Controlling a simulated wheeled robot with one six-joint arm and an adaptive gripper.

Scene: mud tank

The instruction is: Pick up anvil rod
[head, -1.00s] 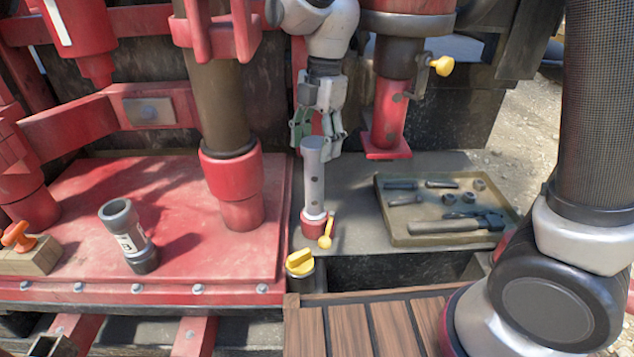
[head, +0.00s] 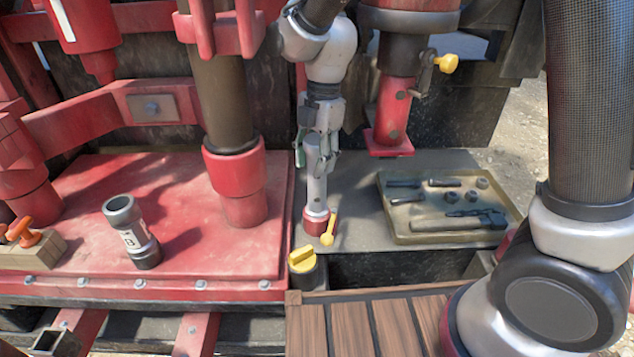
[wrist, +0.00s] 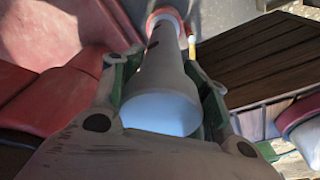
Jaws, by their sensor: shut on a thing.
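The anvil rod (head: 316,190) is a pale grey cylinder standing upright in a red base (head: 316,221) on the grey ledge right of the red platform. A yellow pin or lever (head: 328,228) sits at the base's right side. My gripper (head: 314,157) is around the rod's upper part, shut on it from above. In the wrist view the rod (wrist: 160,85) lies between the two green-lined fingers (wrist: 165,90), its near end pale blue-white. The base shows beyond its far end.
A tray (head: 395,238) of small tools lies to the right on the ledge. A yellow-capped post (head: 302,260) stands in front. A red fixture (head: 388,135) hangs to the right, and a red-footed column (head: 237,185) stands to the left. A grey labelled tube (head: 132,232) stands on the red platform.

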